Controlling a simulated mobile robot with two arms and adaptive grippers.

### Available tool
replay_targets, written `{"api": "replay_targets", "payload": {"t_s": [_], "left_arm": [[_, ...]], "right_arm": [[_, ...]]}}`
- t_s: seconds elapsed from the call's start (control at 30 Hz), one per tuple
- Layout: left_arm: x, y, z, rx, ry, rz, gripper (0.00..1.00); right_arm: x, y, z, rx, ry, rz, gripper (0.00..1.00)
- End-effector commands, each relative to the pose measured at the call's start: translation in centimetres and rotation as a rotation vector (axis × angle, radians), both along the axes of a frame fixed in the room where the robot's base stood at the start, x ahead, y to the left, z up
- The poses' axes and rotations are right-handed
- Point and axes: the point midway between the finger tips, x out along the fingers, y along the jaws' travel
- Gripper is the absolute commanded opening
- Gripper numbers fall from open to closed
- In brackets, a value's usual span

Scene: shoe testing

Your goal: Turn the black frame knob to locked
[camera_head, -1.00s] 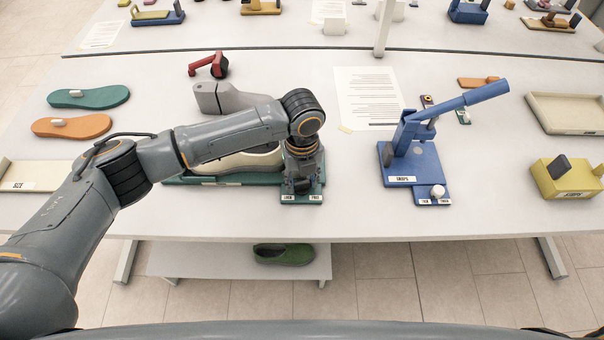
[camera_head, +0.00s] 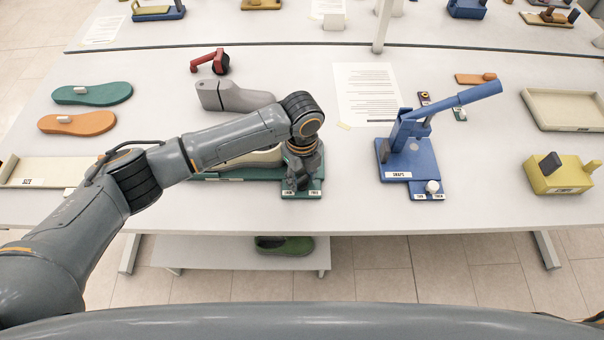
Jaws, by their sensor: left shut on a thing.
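The green frame base (camera_head: 315,183) sits near the table's front edge, with a pale shoe form (camera_head: 262,158) on it. Two small white labels are at its right end; they seem to read LOCK and FREE. My left gripper (camera_head: 297,184) points down onto this right end, behind the labels. It is shut on the black frame knob, which the dark fingers hide, so I cannot tell which label the knob points to. My right gripper is not in view.
A blue press (camera_head: 412,160) with a raised lever stands to the right, and a yellow block (camera_head: 562,176) stands further right. A grey shoe form (camera_head: 238,97) and a red tool (camera_head: 210,63) are behind my arm. Bare table lies between the base and the press.

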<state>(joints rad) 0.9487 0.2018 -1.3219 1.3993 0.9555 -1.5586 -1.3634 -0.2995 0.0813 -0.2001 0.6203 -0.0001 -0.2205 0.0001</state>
Motion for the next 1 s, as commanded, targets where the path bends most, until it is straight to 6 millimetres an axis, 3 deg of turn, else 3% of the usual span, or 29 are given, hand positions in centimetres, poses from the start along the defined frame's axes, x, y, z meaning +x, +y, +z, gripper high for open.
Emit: {"api": "replay_targets", "payload": {"t_s": [0.13,0.17,0.27,0.67,1.0], "left_arm": [[0.0,0.0,0.0,0.001,0.000,0.000,0.09],[0.0,0.0,0.0,0.001,0.000,0.000,0.47],[0.0,0.0,0.0,0.001,0.000,-0.001,0.64],[0.1,0.0,0.7,0.000,-0.001,-0.002,0.64],[0.1,0.0,7.3,-0.001,-0.003,-0.001,0.64]], "right_arm": [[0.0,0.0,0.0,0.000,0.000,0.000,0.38],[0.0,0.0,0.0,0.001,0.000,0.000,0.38],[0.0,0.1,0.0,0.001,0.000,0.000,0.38],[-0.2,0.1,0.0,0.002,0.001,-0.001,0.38],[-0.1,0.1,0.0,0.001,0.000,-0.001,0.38]]}}
